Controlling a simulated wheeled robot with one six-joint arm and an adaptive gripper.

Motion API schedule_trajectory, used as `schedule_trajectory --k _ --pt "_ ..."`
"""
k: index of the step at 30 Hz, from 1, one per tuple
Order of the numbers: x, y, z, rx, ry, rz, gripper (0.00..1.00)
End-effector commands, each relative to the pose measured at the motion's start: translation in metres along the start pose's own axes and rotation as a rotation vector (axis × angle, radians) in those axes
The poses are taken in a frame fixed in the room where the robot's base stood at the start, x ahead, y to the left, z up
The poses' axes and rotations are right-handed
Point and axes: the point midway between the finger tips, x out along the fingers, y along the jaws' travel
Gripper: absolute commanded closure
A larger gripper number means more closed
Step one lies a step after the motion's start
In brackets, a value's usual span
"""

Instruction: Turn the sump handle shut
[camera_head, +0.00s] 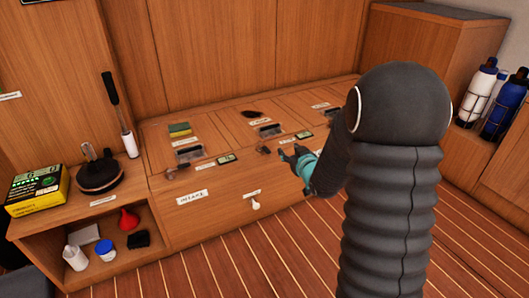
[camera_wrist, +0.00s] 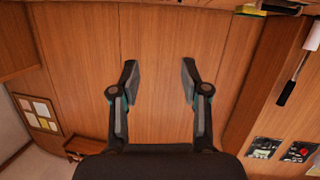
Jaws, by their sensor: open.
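My gripper (camera_head: 297,157) is out over the front edge of the wooden bench in the head view, near the middle hatch. In the wrist view my gripper (camera_wrist: 158,78) is open and empty, with bare wood panelling behind its fingers. A small dark fitting (camera_head: 176,170) is at the left end of the bench front, and another (camera_head: 264,150) is just left of my gripper. The small labels by the hatches are too blurred to read, so I cannot tell which fitting is the sump handle. My arm hides part of the bench's right end.
A black pot-like item (camera_head: 100,175) and a yellow box (camera_head: 38,190) stand left. Bottles (camera_head: 480,90) stand right. The striped floor ahead is clear.

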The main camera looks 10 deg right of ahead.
Motion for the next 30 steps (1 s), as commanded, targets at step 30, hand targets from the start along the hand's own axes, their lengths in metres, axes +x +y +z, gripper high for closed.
schedule_trajectory --k 30 --pt "0.109 -0.027 0.067 0.093 0.263 -0.154 0.54"
